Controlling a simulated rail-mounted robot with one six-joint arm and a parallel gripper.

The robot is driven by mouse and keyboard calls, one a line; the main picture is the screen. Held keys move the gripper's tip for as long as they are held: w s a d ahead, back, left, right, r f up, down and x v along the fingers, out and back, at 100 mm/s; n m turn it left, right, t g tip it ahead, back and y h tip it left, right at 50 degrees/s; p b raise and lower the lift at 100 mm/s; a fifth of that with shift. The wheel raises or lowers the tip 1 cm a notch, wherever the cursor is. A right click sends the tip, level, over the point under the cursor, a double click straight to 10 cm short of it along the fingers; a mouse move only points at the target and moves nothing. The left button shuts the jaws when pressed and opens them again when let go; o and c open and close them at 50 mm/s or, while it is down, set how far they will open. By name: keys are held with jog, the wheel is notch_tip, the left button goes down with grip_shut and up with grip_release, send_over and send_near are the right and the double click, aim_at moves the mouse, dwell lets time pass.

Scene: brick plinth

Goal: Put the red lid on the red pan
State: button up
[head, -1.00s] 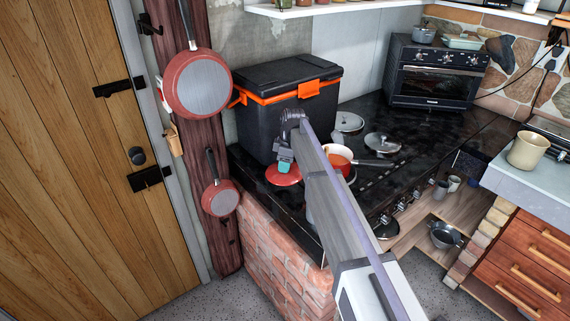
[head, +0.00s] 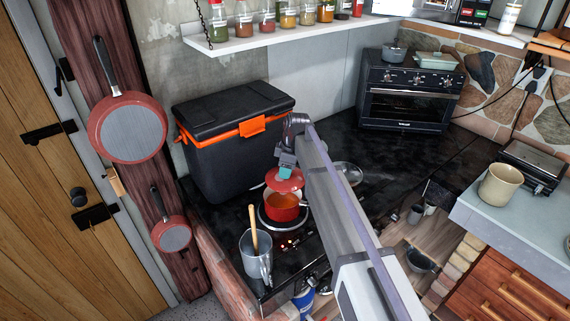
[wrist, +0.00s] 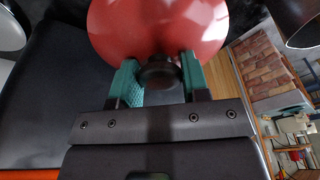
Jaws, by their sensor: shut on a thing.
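The red lid (head: 284,182) is held by its dark knob (wrist: 158,72) between the teal fingers of my gripper (head: 286,172). The lid fills the top of the wrist view (wrist: 155,25). My gripper (wrist: 160,77) is shut on that knob. The red pan (head: 284,214) stands on the black cooktop just below the lid in the head view, with orange contents showing. The lid hangs over the pan's far side and looks apart from it.
A grey pot (head: 257,268) with a wooden spoon stands near the cooktop's front edge. A black cooler box (head: 232,146) is behind and left of the lid. A glass lid (head: 348,172) lies right of my arm. An oven (head: 410,95) stands at the back.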

aim_at(283, 184)
jog(key=shift+s+a+f+b, duration=0.2)
jog(key=shift+s+a+b, duration=0.15)
jog(key=shift+s+a, duration=0.25)
notch_tip(283, 184, down, 4)
jog(key=b, duration=0.3)
jog(key=shift+w+r, duration=0.15)
jog(key=shift+r, duration=0.1)
jog(key=shift+f+b, duration=0.1)
jog(key=shift+b, duration=0.2)
jog(key=shift+f+b, duration=0.75)
jog(key=shift+f+b, duration=0.6)
jog(key=o, duration=1.2)
jog(key=shift+o, duration=0.2)
jog(key=shift+r, duration=0.1)
